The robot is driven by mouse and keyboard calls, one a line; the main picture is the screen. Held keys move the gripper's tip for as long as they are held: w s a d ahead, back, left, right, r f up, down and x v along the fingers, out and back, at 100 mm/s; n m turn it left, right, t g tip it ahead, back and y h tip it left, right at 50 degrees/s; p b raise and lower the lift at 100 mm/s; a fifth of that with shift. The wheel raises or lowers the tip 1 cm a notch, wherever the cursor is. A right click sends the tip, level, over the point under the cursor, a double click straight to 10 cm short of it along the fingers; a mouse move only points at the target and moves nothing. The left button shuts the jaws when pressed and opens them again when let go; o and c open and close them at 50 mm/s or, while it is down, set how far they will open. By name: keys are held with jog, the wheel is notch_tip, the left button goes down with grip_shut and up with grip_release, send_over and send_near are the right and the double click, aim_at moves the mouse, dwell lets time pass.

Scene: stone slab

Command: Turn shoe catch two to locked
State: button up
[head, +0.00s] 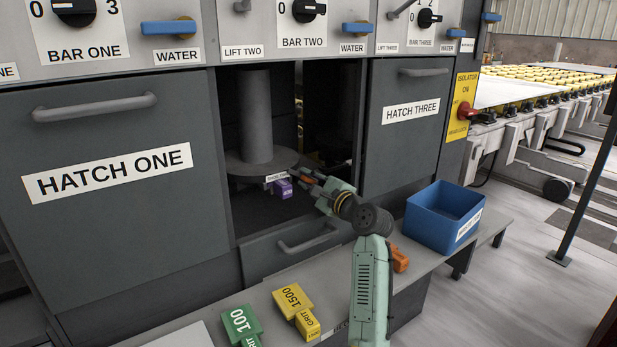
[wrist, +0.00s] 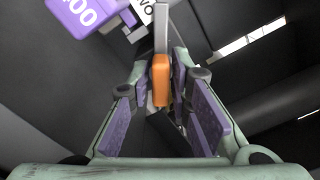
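The open bay between hatch one and hatch three holds a grey column (head: 256,115) with a round plate (head: 262,162) at its foot. A purple block (head: 283,188) is at the plate's front edge, under a small white label (head: 277,177). In the wrist view the purple block (wrist: 82,12) is at the upper left. An orange catch handle (wrist: 160,80) on a grey bar is there between the fingers of my gripper (wrist: 162,85). The fingers stand apart, with gaps beside the handle. In the head view my gripper (head: 305,178) reaches into the bay; its fingertips are hard to make out.
Hatch one (head: 110,185) and hatch three (head: 412,125) flank the bay. On the ledge are a green grit 100 block (head: 240,322), a yellow grit 1500 block (head: 296,305) and a blue bin (head: 440,225).

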jog(key=shift+o, duration=1)
